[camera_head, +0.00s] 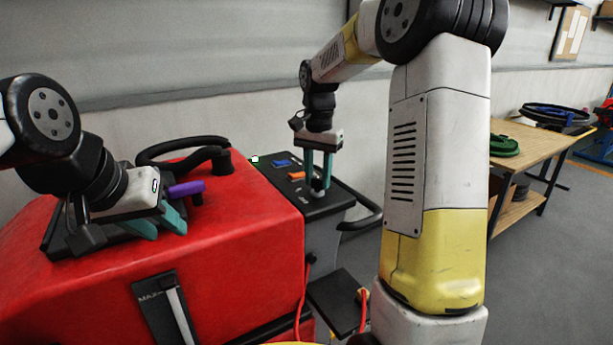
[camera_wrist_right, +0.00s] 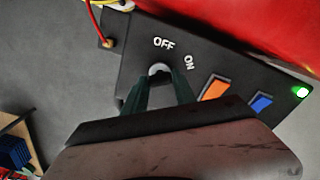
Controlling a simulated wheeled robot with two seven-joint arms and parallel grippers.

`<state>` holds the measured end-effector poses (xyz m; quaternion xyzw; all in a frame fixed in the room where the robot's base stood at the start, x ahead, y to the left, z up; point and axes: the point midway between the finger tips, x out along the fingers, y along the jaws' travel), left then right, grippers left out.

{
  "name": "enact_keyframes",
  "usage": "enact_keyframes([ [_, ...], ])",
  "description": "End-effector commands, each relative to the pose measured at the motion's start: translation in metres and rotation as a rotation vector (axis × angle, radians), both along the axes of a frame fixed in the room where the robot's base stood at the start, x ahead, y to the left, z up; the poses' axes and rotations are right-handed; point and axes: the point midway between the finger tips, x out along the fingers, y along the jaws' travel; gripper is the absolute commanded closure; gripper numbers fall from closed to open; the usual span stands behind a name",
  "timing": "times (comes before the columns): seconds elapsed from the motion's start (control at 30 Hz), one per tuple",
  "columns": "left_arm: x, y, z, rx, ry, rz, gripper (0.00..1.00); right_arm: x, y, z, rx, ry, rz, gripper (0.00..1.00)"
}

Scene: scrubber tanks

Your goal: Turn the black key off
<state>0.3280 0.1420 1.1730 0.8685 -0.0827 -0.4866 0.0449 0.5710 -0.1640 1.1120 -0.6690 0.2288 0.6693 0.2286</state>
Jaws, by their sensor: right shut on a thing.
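The black key (camera_head: 318,186) stands on the dark control panel (camera_head: 328,204) of the red scrubber machine. My right gripper (camera_head: 319,180) comes down from above and is shut on the key. In the right wrist view, its fingertips (camera_wrist_right: 159,80) are around the key's round base (camera_wrist_right: 158,69), and the fingers hide most of the key. The white OFF label (camera_wrist_right: 164,43) and ON label (camera_wrist_right: 189,62) are beside it. I cannot tell which label the key points at. A green light (camera_wrist_right: 303,91) on the panel is lit. My left gripper (camera_head: 162,224) is open and empty above the red tank.
Orange (camera_wrist_right: 215,89) and blue (camera_wrist_right: 260,104) switches sit beside the key. A purple handle (camera_head: 186,188) and a black hose (camera_head: 185,148) are on the red tank (camera_head: 255,225). A wooden table (camera_head: 540,147) stands at the right, with open floor before it.

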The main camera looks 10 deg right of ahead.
Motion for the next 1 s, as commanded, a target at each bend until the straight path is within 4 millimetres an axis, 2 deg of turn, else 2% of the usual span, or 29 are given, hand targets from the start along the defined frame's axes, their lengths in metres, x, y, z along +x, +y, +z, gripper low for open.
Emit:
enact_keyframes([
  [0.27,0.0,0.0,0.0,0.0,0.0,0.0,0.64,0.0002,0.0002,0.0007,0.0,-0.001,0.168,1.0],
  [1.0,0.0,0.0,0.0,0.0,0.0,0.0,0.64,0.0005,0.0003,0.0011,0.0,-0.002,0.825,1.0],
])
